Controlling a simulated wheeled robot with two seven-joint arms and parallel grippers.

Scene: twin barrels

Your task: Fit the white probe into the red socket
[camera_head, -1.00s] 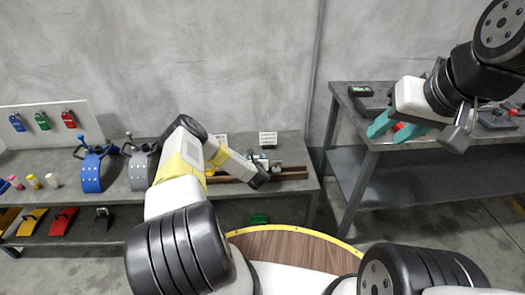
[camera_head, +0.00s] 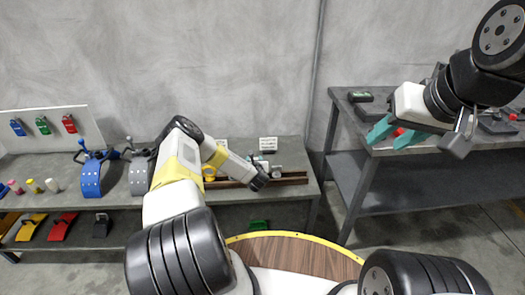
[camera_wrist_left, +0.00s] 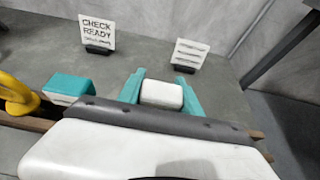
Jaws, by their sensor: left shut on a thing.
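The red socket (camera_head: 69,123) is on the upright board at the far left, beside a green and a blue one. A small white cylinder (camera_head: 53,185) stands on the left bench, next to a yellow and a pink one. My left gripper (camera_wrist_left: 161,84) has its teal fingers on both sides of a white block (camera_wrist_left: 162,95) in the wrist view. Whether this block is the white probe, I cannot tell.
A blue lever stand (camera_head: 91,178) and a grey one (camera_head: 138,172) stand on the left bench. In the wrist view are a sign reading CHECK READY (camera_wrist_left: 97,33), a second sign (camera_wrist_left: 189,54), a teal-topped block (camera_wrist_left: 68,89) and a yellow ring (camera_wrist_left: 18,94). A wooden rail (camera_head: 292,179) lies near the left arm.

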